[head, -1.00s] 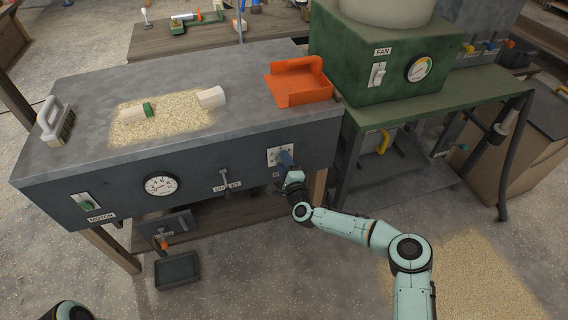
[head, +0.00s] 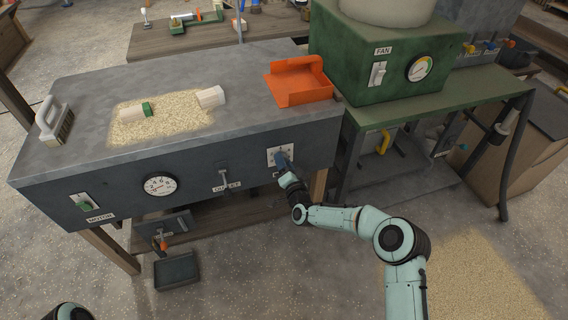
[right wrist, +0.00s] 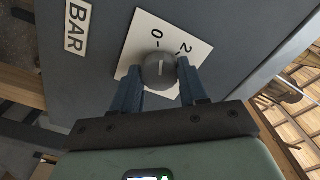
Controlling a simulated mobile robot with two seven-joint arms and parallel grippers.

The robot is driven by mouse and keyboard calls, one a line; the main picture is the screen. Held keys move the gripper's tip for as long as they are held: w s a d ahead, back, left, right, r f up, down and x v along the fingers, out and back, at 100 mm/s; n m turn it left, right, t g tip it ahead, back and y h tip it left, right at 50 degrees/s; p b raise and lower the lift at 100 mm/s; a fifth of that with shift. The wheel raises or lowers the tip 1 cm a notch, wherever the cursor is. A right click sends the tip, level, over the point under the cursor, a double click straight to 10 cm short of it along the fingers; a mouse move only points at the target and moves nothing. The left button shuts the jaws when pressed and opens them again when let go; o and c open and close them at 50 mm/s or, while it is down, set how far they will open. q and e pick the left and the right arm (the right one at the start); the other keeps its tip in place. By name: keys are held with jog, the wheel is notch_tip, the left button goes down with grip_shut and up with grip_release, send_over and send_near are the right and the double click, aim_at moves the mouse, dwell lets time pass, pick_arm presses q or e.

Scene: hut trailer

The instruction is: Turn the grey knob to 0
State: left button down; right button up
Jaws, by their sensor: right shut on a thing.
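The grey knob (right wrist: 159,72) sits on a white dial plate (right wrist: 143,27) on the front panel of the grey machine. In the right wrist view, the plate shows the figures 0 and 2, and the knob's light line points roughly toward the 0 mark. My right gripper (right wrist: 160,80) is shut on the knob, with one blue finger on each side. In the head view, my right gripper (head: 282,162) is at the plate (head: 271,155) and hides the knob. My left gripper is out of view.
An outlet lever (head: 224,178) stands left of the dial on the same panel. A round gauge (head: 160,187) and a motor switch (head: 84,204) are farther left. An orange scoop (head: 297,82) lies on the machine's top. The green fan unit (head: 385,60) stands at the right.

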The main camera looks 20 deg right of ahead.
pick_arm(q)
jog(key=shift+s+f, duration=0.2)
pick_arm(e)
jog(key=shift+n, duration=0.8)
jog(key=o, duration=1.1)
jog(key=shift+c, duration=0.2)
jog(key=shift+s, duration=0.15)
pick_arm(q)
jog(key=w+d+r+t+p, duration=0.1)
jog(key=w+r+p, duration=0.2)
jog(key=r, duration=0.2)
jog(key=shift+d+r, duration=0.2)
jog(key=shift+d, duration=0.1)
pick_arm(e)
jog(key=s, duration=1.3)
jog(key=shift+d, duration=0.2)
